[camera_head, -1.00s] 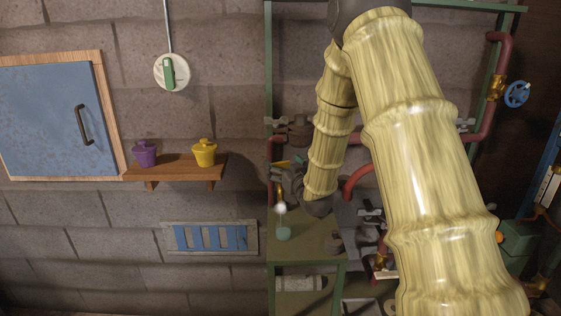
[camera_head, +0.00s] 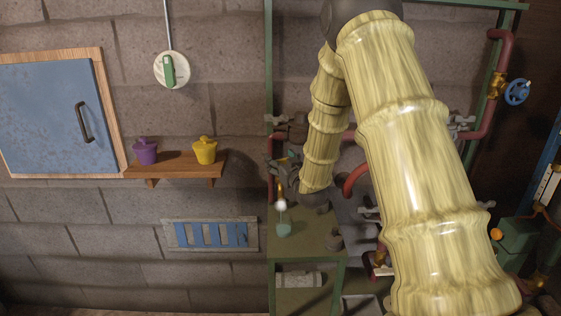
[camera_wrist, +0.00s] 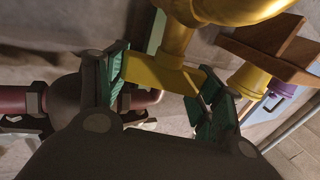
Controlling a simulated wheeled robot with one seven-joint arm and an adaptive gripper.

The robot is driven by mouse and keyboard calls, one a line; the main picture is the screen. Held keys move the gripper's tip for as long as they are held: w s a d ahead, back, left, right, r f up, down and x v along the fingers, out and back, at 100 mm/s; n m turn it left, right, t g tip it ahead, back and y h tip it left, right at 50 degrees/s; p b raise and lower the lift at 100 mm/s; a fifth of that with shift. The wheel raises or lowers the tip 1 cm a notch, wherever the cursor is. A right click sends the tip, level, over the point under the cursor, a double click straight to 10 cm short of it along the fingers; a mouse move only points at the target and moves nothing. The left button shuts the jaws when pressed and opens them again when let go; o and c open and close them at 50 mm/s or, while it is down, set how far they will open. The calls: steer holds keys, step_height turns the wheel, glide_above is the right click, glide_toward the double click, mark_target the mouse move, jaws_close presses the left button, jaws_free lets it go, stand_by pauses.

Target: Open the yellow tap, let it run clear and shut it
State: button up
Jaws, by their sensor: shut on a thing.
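The yellow tap (camera_wrist: 168,76) is in the wrist view, its flat yellow handle between the green-padded fingers of my gripper (camera_wrist: 164,82). My gripper is shut on that handle. In the head view my gripper (camera_head: 288,168) is at the left side of the green frame, small and partly hidden by my arm. Below it a small brass-coloured spout (camera_head: 280,189) shows. A whitish patch (camera_head: 281,205) is under the spout, above a pale green glass vessel (camera_head: 284,229). I cannot tell whether the patch is running liquid.
A wooden shelf (camera_head: 178,166) with a purple pot (camera_head: 145,151) and a yellow pot (camera_head: 204,150) is on the left wall. A blue cabinet door (camera_head: 55,115) is further left. Red pipes (camera_head: 488,125) with a blue handwheel (camera_head: 516,92) are at the right.

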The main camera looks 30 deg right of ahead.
steer(key=shift+m+h+b, duration=0.3)
steer(key=shift+h, duration=0.1)
steer(key=shift+m+g+h+b, duration=0.3)
steer(key=shift+m+h+b, duration=0.1)
steer(key=shift+h, duration=0.2)
steer(key=shift+r+m+g+h+b, duration=0.1)
steer(key=shift+m+g+h+b, duration=0.75)
steer(key=shift+m+h, duration=1)
steer(key=shift+g+h, duration=0.25)
steer(key=shift+h, duration=0.3)
steer(key=o, duration=1)
steer(key=shift+o, duration=0.2)
steer(key=v, duration=1.2)
